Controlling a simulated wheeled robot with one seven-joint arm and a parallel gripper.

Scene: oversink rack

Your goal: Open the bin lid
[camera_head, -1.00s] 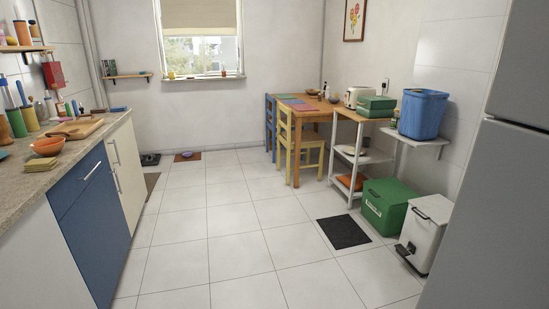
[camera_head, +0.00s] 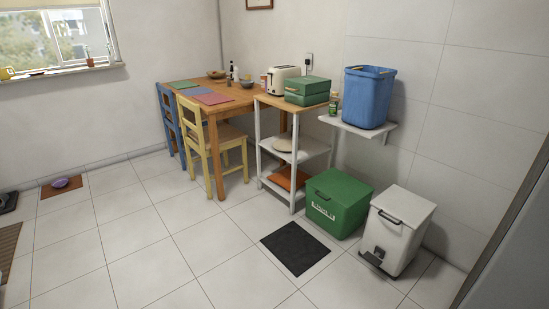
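A white pedal bin (camera_head: 391,235) stands on the tiled floor at the lower right, against the wall. Its flat white lid (camera_head: 404,203) is closed, with a dark handle at the front top edge and a black pedal at the base. A green lidded box (camera_head: 337,205) with a dark handle and a pale label stands directly left of it, its lid also closed. A blue open-topped bin (camera_head: 368,97) sits on a wall shelf above them, with no lid visible. My gripper is not in view.
A dark mat (camera_head: 295,247) lies in front of the green box. A white shelf unit (camera_head: 294,150) and a wooden table (camera_head: 215,103) with a yellow chair (camera_head: 210,148) stand behind. A grey panel (camera_head: 511,248) edges the right. Floor at centre left is clear.

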